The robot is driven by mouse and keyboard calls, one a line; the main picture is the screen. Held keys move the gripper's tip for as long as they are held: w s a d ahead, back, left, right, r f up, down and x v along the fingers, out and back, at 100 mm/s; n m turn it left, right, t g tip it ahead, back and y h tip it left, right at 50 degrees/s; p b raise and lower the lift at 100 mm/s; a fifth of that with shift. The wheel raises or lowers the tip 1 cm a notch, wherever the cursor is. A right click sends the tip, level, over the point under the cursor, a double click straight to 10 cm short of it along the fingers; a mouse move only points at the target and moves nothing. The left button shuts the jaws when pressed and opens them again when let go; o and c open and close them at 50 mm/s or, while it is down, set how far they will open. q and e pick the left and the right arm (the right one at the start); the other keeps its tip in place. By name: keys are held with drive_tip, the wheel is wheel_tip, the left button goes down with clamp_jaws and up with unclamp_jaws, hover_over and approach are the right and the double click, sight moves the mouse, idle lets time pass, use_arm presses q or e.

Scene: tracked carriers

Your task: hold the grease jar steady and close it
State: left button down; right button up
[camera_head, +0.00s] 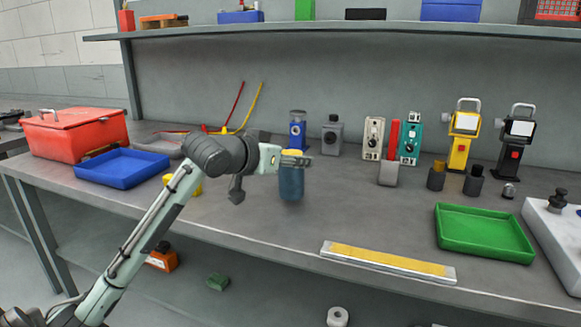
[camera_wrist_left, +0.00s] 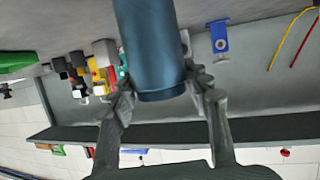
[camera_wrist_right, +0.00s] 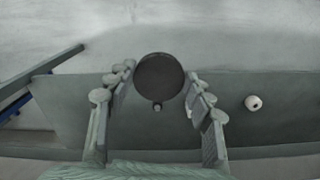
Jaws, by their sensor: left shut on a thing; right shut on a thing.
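The blue jar (camera_head: 291,184) is upright at the end of my left arm, above or on the bench; I cannot tell whether it touches. My left gripper (camera_head: 292,162) is shut around its upper part. In the left wrist view the blue jar (camera_wrist_left: 150,45) lies between the fingers. Whether its mouth is open cannot be seen. My right gripper (camera_wrist_right: 157,88) is shut on a dark round lid (camera_wrist_right: 159,75) with a small knob at its edge. The right gripper and the lid are outside the head view.
A blue tray (camera_head: 122,168), a red toolbox (camera_head: 75,133), a green tray (camera_head: 484,233) and a yellow-and-white strip (camera_head: 388,264) lie on the bench. Canisters, boxes and lamps stand at the back. The bench around the jar is mostly clear. A white roll (camera_wrist_right: 253,102) shows in the right wrist view.

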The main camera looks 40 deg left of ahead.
use_arm(q)
drive_tip(key=shift+f, duration=0.95)
drive_tip(key=shift+f, duration=0.1)
drive_tip(key=c, duration=0.7)
unclamp_jaws()
drive_tip(key=shift+f, duration=0.1)
drive_tip(key=shift+s+r, duration=0.1)
drive_tip(key=shift+r, duration=0.1)
use_arm(e)
wheel_tip(320, 180, down, 2)
drive_tip(key=shift+b, duration=1)
use_arm(q)
drive_tip(key=v, duration=1.2)
